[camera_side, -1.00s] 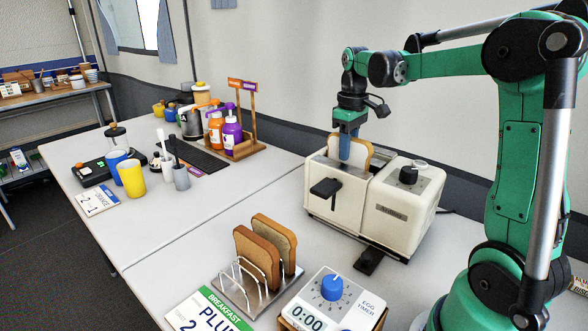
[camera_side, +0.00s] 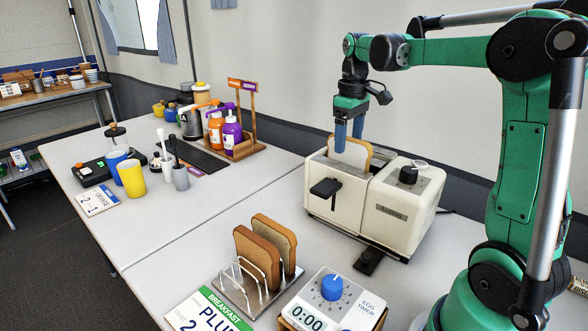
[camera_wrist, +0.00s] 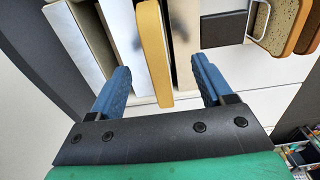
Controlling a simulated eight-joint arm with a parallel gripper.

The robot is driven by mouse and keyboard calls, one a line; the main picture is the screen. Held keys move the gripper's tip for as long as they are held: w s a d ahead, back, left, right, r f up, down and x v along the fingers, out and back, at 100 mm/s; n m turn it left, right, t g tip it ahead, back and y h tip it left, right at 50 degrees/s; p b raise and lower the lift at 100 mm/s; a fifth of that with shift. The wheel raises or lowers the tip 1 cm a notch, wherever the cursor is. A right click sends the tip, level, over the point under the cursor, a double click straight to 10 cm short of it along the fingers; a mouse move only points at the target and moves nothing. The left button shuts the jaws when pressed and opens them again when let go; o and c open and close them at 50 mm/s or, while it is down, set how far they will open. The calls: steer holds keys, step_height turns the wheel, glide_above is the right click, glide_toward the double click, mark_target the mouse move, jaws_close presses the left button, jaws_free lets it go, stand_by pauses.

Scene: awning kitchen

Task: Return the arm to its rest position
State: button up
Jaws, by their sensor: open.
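My gripper (camera_side: 349,138) is open above the cream toaster (camera_side: 335,210), its two blue fingers pointing down. A slice of bread (camera_side: 352,152) stands upright in a toaster slot, its top sticking out. In the camera_wrist view the slice (camera_wrist: 154,50) shows edge-on between my gripper's (camera_wrist: 160,78) spread fingers. It looks clear of both fingers there. Whether the fingertips are fully above the slice is hard to tell in the camera_side view.
A toast rack (camera_side: 262,293) with two slices (camera_side: 258,250) stands in front of the toaster. An egg timer (camera_side: 330,300) and a breakfast card (camera_side: 208,312) lie near it. Bottles (camera_side: 232,135), cups (camera_side: 131,178) and other items stand on the left table (camera_side: 85,150).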

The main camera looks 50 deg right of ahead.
steer(key=shift+r, duration=2.35)
steer(key=a+t, duration=0.1)
steer(key=a, duration=0.2)
steer(key=a+f+t, duration=0.1)
steer(key=a, duration=0.2)
steer(key=a+f+t+h, duration=0.1)
steer(key=a, duration=0.2)
steer(key=shift+s+a+f, duration=0.2)
steer(key=shift+f, duration=0.05)
steer(key=shift+o, duration=1)
steer(key=s+a+f+t, duration=0.3)
steer(key=a+f, duration=0.3)
steer(key=a, duration=0.2)
steer(key=shift+s+a+t+y, duration=0.25)
steer(key=shift+a+t+y, duration=0.15)
steer(key=shift+t, duration=0.1)
steer(key=shift+o, duration=1.1)
steer(key=w+d+r+n+g+h, duration=0.2)
steer(key=d+r+n+g, duration=0.25)
steer(key=r+n, duration=0.35)
steer(key=w+d+r+n+g+h, duration=0.25)
steer(key=d+r+n, duration=0.25)
steer(key=n, duration=0.5)
steer(key=x, duration=0.9)
steer(key=shift+s+d+f, duration=0.1)
steer(key=shift+s+f, duration=0.2)
steer(key=shift+s, duration=0.1)
